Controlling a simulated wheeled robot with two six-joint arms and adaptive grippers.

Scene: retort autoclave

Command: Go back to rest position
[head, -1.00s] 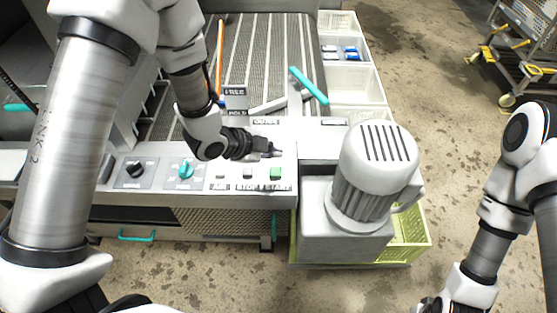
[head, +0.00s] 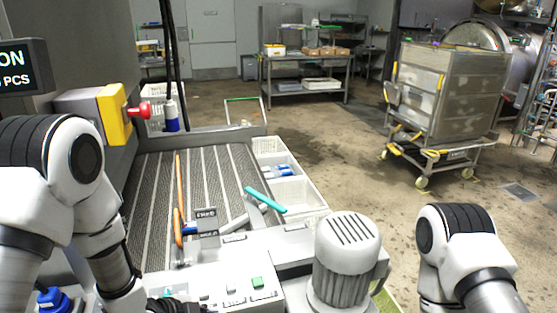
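My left arm comes in from the left in the head view. Part of my dark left gripper (head: 176,306) shows at the bottom edge, by the control panel (head: 218,297) and left of its buttons. Its fingers are mostly cut off, so I cannot tell whether it is open or shut. My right arm is at the lower right, bent downward. My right gripper is below the frame. The green button (head: 257,282) on the panel is in clear view, with nothing touching it.
A slatted conveyor (head: 215,170) lies ahead, with a teal handle (head: 265,200) and an orange rod (head: 178,205). A grey motor (head: 347,255) stands between my arms. White crates (head: 297,194) line the conveyor. A wheeled cart (head: 450,95) stands back right; the floor between is clear.

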